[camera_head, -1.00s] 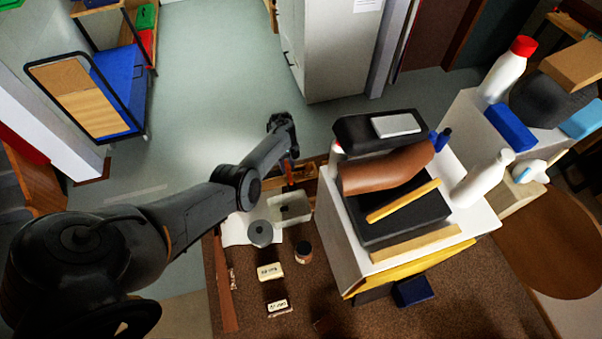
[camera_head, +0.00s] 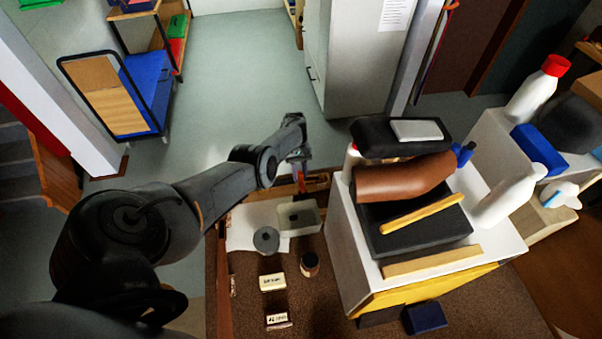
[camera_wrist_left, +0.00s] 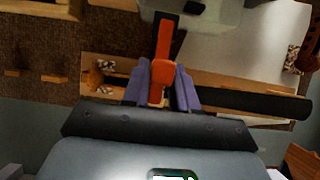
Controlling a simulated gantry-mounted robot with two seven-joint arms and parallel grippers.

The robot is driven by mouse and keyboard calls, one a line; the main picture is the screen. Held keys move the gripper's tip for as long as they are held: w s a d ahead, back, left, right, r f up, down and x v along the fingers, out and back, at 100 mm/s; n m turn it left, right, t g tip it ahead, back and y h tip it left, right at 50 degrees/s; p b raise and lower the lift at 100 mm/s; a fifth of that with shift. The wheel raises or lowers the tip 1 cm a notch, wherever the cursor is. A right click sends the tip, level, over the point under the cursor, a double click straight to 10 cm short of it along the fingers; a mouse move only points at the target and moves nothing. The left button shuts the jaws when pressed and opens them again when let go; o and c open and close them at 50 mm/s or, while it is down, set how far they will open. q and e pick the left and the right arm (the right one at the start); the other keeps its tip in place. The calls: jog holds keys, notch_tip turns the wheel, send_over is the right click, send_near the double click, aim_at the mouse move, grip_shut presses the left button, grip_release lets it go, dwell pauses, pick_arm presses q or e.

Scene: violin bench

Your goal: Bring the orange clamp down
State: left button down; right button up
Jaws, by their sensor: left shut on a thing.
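The orange clamp (camera_wrist_left: 161,72) is between the purple-grey fingers of my left gripper (camera_wrist_left: 162,88) in the left wrist view. The gripper is shut on it, and its narrow orange-red bar points away toward a pale tray. In the head view the clamp shows as a small red-orange strip (camera_head: 301,183) below my left gripper (camera_head: 299,168), over the far edge of the bench. Whether the clamp touches anything below cannot be told. My right gripper is in neither view.
A translucent tray (camera_head: 314,228) and a grey round lid (camera_head: 266,240) sit by a white sheet (camera_head: 240,232). A small dark jar (camera_head: 310,264) and labelled blocks (camera_head: 271,282) lie nearer. A tall white cabinet (camera_head: 345,265) loaded with items stands to the right.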

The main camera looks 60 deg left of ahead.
pick_arm(q)
jog(key=c, duration=1)
grip_release()
jog(key=shift+f, duration=0.15)
jog(key=shift+o, duration=0.2)
jog(key=shift+a+r, duration=0.1)
jog(key=shift+r, duration=0.3)
jog(key=v, duration=1)
